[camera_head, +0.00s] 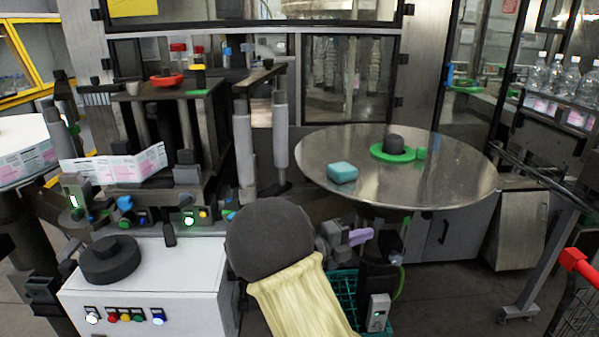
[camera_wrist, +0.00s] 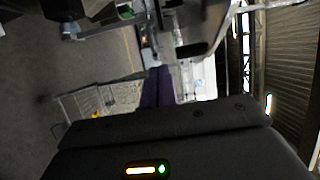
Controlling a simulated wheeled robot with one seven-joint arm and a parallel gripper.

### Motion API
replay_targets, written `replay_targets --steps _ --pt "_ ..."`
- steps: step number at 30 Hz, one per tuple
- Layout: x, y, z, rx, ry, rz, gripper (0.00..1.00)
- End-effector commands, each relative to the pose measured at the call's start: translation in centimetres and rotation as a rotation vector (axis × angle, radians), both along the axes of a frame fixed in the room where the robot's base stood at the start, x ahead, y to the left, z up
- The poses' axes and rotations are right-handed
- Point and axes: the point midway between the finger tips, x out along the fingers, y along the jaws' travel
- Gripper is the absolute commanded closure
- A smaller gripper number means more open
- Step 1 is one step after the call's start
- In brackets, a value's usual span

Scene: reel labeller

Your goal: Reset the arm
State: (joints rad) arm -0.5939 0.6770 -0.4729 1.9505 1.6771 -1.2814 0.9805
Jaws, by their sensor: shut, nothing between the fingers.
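My arm rises from the bottom of the head view, with a pale yellow sleeve and a dark round joint in front of the machine. My gripper (camera_wrist: 160,70) shows in the wrist view as purple fingers close together, shut, with nothing seen between them. In the head view a lavender piece (camera_head: 360,236) that looks like its fingers shows right of the dark joint, below the round steel table (camera_head: 450,190). The rest of the gripper is hard to make out there. The wrist view is tilted and looks across the floor, away from the tabletop.
A light blue block (camera_head: 342,172) and a green ring with a dark knob (camera_head: 394,149) rest on the round table. The labeller with its label strip (camera_head: 120,165) and a white control box (camera_head: 185,275) stand left. Bottles (camera_head: 557,78) line the right. A wire cart (camera_wrist: 95,101) shows in the wrist view.

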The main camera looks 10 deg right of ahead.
Motion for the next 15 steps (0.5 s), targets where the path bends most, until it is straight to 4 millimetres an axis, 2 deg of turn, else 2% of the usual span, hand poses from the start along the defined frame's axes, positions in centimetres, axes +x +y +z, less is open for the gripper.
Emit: replay_targets --steps 4,8,11,15 --pt "1.3 -0.6 -0.5 0.038 0.112 0.123 1.00" --pt "2.9 -0.4 -1.6 0.078 0.305 0.344 1.00" --pt "3.4 0.8 -2.7 0.090 0.477 0.543 1.00" --pt "2.5 3.3 -4.3 0.068 0.720 0.831 1.00"
